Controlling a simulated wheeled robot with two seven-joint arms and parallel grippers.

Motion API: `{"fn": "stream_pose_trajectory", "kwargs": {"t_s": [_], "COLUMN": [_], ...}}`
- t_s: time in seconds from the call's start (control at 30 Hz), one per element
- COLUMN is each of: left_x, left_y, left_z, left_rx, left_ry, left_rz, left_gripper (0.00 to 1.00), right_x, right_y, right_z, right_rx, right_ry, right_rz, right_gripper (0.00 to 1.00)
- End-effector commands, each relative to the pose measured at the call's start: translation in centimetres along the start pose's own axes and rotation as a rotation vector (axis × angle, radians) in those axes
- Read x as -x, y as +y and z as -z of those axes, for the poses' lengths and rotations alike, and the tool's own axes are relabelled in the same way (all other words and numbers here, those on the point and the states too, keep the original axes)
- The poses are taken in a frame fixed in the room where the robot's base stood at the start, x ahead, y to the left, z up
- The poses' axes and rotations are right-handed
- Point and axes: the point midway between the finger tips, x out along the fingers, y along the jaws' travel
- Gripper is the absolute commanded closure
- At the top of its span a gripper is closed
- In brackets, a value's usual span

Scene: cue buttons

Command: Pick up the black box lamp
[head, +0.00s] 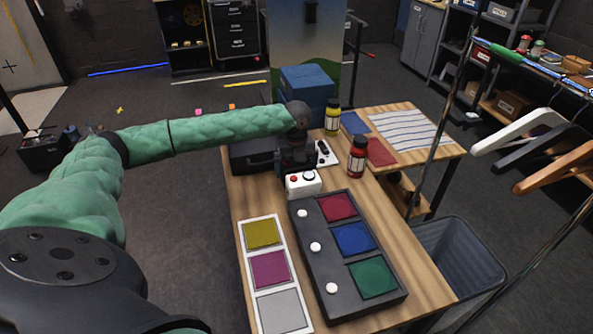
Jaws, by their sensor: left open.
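My left gripper (296,164) is black and points down over the far part of the wooden table (235,192). It is open, and its fingertips are hard to make out against dark things. A low black case (250,157) lies left of the gripper, partly hidden by my arm. I cannot tell for sure whether it is the black box lamp. A small white box (303,185) with a red button stands just in front of the gripper; I cannot tell if they touch. My right gripper is not in view.
A black panel (300,229) with three white buttons and coloured squares lies in front, beside a white strip (250,280) of coloured squares. Hangers (520,130) hang at right.

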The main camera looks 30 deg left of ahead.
Motion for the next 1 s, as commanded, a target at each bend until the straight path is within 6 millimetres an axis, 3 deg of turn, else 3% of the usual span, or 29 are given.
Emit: {"fn": "stream_pose_trajectory", "kwargs": {"t_s": [0.2,0.43,0.8,1.0], "left_x": [-0.1,0.0,0.8,3.6], "left_y": [0.0,0.0,-0.1,-0.1], "left_z": [0.0,0.0,-0.1,-0.1], "left_rx": [0.000,0.000,0.000,0.000], "left_ry": [0.000,0.000,-0.002,-0.003], "left_rz": [0.000,0.000,0.002,0.004], "left_gripper": [0.02,0.47,0.48,0.48], "right_x": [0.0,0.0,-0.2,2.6], "right_y": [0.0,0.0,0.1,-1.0], "right_z": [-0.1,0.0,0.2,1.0], "right_rx": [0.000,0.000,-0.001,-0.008], "right_ry": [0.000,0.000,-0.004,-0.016], "right_rz": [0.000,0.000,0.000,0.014], "right_gripper": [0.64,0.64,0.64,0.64]}}
